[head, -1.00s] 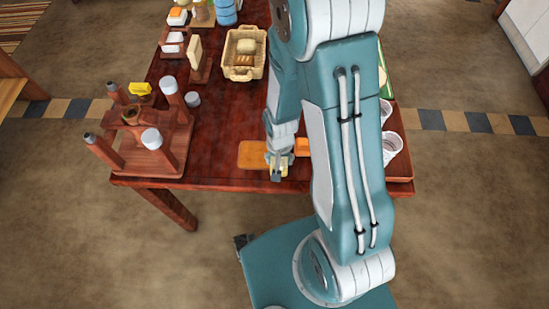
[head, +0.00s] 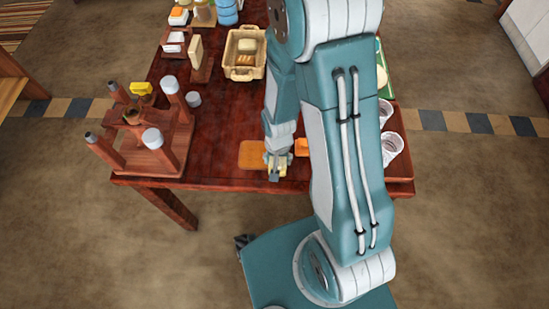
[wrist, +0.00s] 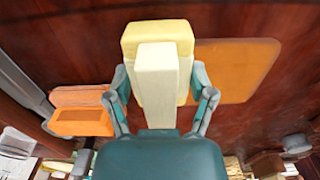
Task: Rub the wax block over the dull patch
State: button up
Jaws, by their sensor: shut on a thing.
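The wax block looks like a pale yellow block (wrist: 157,35) in the wrist view, held between my gripper's fingers. A cream bar-like piece (wrist: 157,75) shows in front of it, and I cannot tell if it is part of the block. The dull patch looks like the orange-brown rectangle (head: 252,155) on the table near its front edge; it also shows in the wrist view (wrist: 235,70). My gripper (head: 277,166) is shut on the block at the patch's right edge in the head view. The block covers part of that edge, and I cannot tell whether they touch.
An orange box (wrist: 80,122) sits close to my gripper, right of it in the head view (head: 301,147). A wooden post stand (head: 155,150) is at the left. A basket (head: 245,70) stands farther back. White cups (head: 391,147) are on the right. The table's front edge is close.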

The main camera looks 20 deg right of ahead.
jog(key=shift+s+d, duration=0.2)
jog(key=shift+d, duration=0.4)
jog(key=shift+w+a, duration=0.25)
jog(key=shift+a, duration=0.35)
jog(key=shift+r, duration=3.5)
